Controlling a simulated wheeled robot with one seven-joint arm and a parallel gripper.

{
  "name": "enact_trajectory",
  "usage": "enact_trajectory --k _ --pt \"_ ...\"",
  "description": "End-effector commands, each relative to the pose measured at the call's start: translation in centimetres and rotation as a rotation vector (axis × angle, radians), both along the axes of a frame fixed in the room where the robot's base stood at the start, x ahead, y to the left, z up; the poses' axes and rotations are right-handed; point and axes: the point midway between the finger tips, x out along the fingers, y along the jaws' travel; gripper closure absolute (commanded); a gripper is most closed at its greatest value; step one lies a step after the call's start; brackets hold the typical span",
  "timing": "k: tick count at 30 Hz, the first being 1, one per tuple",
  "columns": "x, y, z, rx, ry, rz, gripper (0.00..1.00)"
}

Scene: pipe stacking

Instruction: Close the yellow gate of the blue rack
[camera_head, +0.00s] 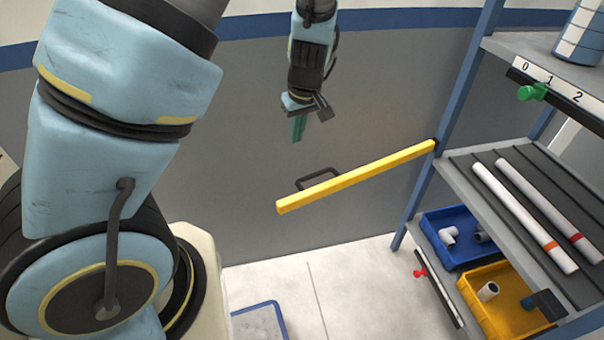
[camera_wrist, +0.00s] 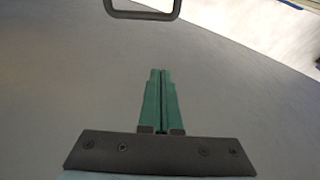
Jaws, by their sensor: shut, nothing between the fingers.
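The yellow gate (camera_head: 355,178) is a long bar joined to a post of the blue rack (camera_head: 465,85). It stands swung out to the left, away from the shelf front. A dark handle (camera_head: 318,178) sits on the gate near its free end; a dark handle loop also shows at the top of the wrist view (camera_wrist: 143,14). My gripper (camera_head: 298,128) hangs above the gate, left of the handle, apart from it. Its green fingers (camera_wrist: 161,100) are together and empty in the wrist view.
The rack's middle shelf holds two white pipes (camera_head: 525,215). Below are a blue bin (camera_head: 455,262) and a yellow bin (camera_head: 485,325) with fittings. The top shelf has a numbered strip with a green knob (camera_head: 532,92). A blue-edged tray (camera_head: 262,318) lies on the floor. A grey wall stands behind.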

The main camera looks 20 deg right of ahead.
Motion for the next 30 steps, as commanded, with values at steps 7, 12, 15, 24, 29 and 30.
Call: enact_trajectory --k 7,12,15,24,29,30 --pt "-0.8 -4.4 -2.2 0.001 -0.072 0.001 1.0" --pt "-0.5 -4.6 -3.2 0.001 -0.077 0.005 1.0" --pt "-0.1 -4.4 -4.7 0.002 -0.075 0.007 1.0" --pt "1.8 -4.2 -10.6 0.002 -0.074 0.006 1.0" --pt "0.7 -4.5 -11.3 0.0 -0.074 -0.001 1.0" --pt "0.2 -4.6 -11.1 -0.001 -0.074 -0.001 1.0"
